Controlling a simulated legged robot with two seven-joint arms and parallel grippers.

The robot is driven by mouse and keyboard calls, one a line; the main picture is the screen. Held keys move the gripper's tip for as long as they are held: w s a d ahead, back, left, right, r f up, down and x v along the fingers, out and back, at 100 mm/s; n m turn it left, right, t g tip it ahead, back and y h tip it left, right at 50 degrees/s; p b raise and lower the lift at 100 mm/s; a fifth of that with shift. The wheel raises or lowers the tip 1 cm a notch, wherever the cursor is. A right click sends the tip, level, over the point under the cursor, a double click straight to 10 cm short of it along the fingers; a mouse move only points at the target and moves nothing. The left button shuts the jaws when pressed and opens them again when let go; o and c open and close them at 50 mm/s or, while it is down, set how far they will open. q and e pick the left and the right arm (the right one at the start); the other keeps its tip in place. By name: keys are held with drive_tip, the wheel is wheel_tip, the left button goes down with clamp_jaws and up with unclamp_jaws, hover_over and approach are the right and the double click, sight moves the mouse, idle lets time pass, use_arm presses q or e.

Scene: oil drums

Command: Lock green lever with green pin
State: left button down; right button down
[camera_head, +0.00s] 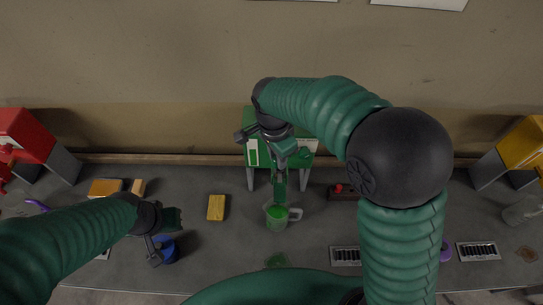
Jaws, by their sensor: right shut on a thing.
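A green drum (252,122) with white labels stands on legs at the back centre, partly hidden behind my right arm. My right gripper (279,188) points down in front of it, shut on a small green part; whether this is the pin or the lever I cannot tell. A clear mug with green contents (278,218) stands on the table just below the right gripper in the picture. The green lever and green pin cannot be picked out clearly. My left gripper (172,219) is at the left, above and beside a blue cup (168,252); its jaws are unclear.
A red drum (28,135) stands at the far left and a yellow drum (520,145) at the far right. A yellow block (216,207) and an orange block (104,188) lie on the grey table. A dark block with a red part (343,191) lies right of the mug.

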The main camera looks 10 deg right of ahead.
use_arm(q)
drive_tip(key=shift+d, duration=0.45)
use_arm(e)
drive_tip(key=shift+d+f, duration=0.15)
drive_tip(key=shift+d, duration=0.75)
use_arm(q)
drive_tip(key=shift+s+f, duration=0.15)
drive_tip(key=shift+f, duration=0.15)
use_arm(e)
drive_tip(key=shift+s+a+f+h, duration=0.1)
drive_tip(key=shift+a+f+h, duration=0.1)
drive_tip(key=shift+h, duration=0.4)
use_arm(q)
drive_tip(key=shift+f+b, duration=0.6)
drive_tip(key=shift+b, duration=0.35)
use_arm(e)
drive_tip(key=shift+f+t+h, duration=0.2)
drive_tip(key=shift+t+h, duration=0.2)
drive_tip(key=shift+h, duration=0.4)
drive_tip(key=shift+r, duration=0.1)
